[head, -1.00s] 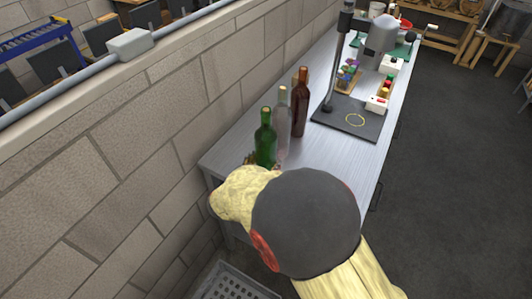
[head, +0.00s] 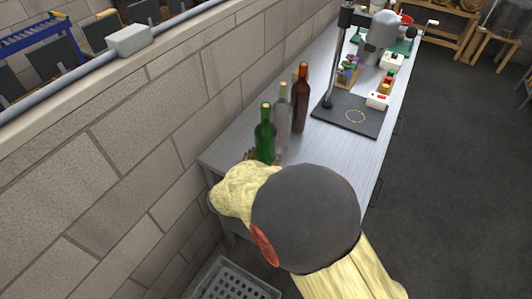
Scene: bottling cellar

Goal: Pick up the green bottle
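The green bottle (head: 265,138) stands upright on the near end of the grey workbench (head: 228,156), closest to me in a row of bottles. A clear bottle (head: 284,115) and a brown bottle (head: 301,100) stand just behind it. My arm, in a pale yellow cover, reaches toward the green bottle and hides its lower part. My gripper is mostly hidden behind the arm. Only a small brownish bit shows beside the bottle's base, so I cannot tell whether the fingers are open or touch the bottle.
A stone wall (head: 170,120) runs along the left. A grey crate (head: 232,281) is on the floor below. The right front bench edge is clear.

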